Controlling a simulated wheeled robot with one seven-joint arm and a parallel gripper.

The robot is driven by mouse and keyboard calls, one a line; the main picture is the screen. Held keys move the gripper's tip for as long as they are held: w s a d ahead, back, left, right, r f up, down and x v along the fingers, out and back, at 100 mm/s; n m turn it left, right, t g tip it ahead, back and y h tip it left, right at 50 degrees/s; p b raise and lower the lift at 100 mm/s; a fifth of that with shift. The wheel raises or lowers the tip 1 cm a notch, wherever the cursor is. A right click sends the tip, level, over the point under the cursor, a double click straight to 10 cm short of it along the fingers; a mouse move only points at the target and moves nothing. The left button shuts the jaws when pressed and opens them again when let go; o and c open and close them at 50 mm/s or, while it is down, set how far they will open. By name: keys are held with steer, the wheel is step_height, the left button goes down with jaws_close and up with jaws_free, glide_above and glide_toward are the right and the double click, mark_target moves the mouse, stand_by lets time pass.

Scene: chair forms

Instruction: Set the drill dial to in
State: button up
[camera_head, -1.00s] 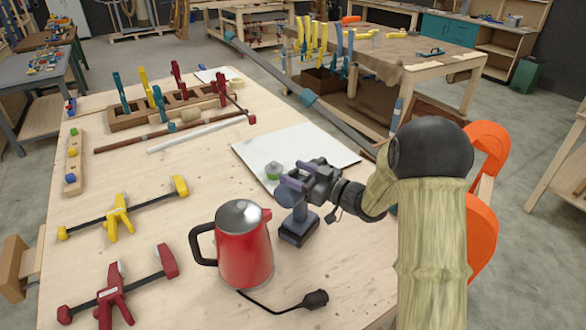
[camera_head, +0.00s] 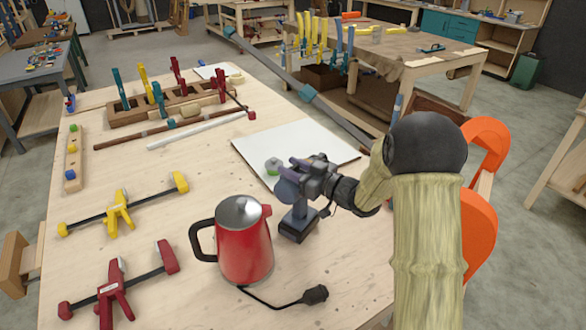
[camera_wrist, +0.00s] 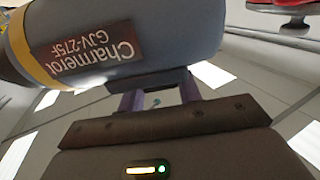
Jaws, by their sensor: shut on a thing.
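The drill stands upright on its dark battery base (camera_head: 298,226) on the wooden table, just right of the red kettle. In the wrist view, the drill's grey body (camera_wrist: 165,30) fills the top left, with a yellow ring and an upside-down brown label. My gripper (camera_head: 297,170) is at the upper part of the drill. In the wrist view, its two purple fingers (camera_wrist: 160,95) reach to a dark part under the grey body. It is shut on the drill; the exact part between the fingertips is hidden. I cannot make out the dial or its setting.
The red kettle (camera_head: 243,240) stands close on the left, its cord and plug (camera_head: 315,294) in front. A white board (camera_head: 290,150) with a small green-topped item (camera_head: 273,167) lies behind. Yellow (camera_head: 120,212) and red (camera_head: 115,290) clamps lie at left.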

steer(key=shift+t, duration=0.3)
steer(key=m+t+h+b, duration=0.1)
steer(key=h+b, duration=0.1)
steer(key=m+t+h+b, duration=0.2)
steer(key=b, duration=0.1)
steer(key=m+t+h+b, duration=0.1)
steer(key=m+b, duration=0.1)
steer(key=shift+f+t+h+b, duration=0.25)
steer(key=shift+t+h+b, duration=0.15)
steer(key=shift+r+m+t+h+b, duration=0.1)
steer(key=shift+m+t+h+b, duration=0.5)
steer(key=shift+h+b, duration=0.45)
steer(key=shift+r+m+h+b, duration=0.1)
steer(key=shift+m+h+b, duration=0.25)
steer(key=shift+m+b, duration=0.1)
steer(key=shift+d+r+h, duration=0.1)
steer(key=shift+h, duration=0.2)
steer(key=o, duration=1)
